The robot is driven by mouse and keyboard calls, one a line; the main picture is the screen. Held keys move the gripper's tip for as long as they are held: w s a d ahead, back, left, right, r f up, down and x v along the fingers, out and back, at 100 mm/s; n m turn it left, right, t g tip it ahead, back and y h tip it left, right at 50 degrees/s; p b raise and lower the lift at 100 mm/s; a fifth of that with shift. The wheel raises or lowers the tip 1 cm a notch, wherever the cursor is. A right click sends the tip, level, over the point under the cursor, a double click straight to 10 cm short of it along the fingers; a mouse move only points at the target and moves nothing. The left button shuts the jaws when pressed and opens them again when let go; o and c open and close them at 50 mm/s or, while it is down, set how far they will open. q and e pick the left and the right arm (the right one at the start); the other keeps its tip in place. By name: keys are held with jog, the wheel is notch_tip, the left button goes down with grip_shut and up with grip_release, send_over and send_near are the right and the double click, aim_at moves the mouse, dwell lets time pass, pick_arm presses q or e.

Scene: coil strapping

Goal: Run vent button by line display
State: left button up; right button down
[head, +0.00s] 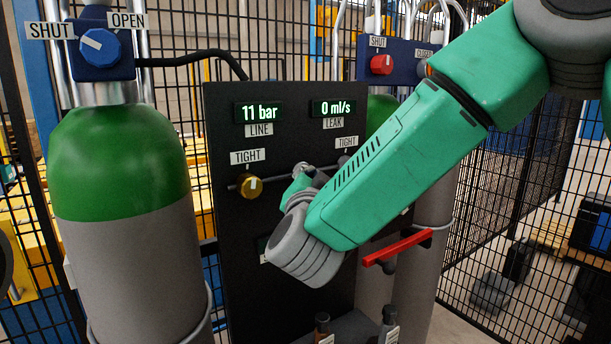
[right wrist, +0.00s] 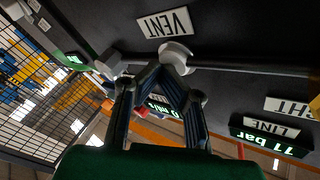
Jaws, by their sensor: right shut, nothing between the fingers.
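The line display (head: 259,112) reads 11 bar, on the dark panel (head: 228,290); it also shows upside down in the right wrist view (right wrist: 270,143). The vent button (right wrist: 176,56) is a pale round knob beside the VENT label (right wrist: 165,22) in the right wrist view. In the head view my right arm hides the button. My right gripper (right wrist: 170,76) is shut and empty, its fingertips close in front of the button. I cannot tell whether they touch it. In the head view only a little of this gripper (head: 304,170) shows past my wrist. My left gripper is not in view.
The leak display (head: 333,107) reads 0 ml/s. A brass knob (head: 250,187) labelled TIGHT sits on the panel. A green-topped cylinder (head: 120,170) with a blue valve knob (head: 100,47) stands left. A red lever (head: 398,247) sticks out at the right, below my arm.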

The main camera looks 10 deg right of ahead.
dwell(0.7)
jog(key=shift+s+d, duration=0.3)
jog(key=shift+s, duration=0.55)
jog(key=s, duration=0.1)
jog(key=s+d, duration=0.1)
jog(key=s, duration=0.2)
jog(key=shift+s+d+b, duration=0.3)
jog(key=shift+d+b, duration=0.05)
jog(key=shift+b, duration=0.05)
jog(key=shift+f, duration=0.1)
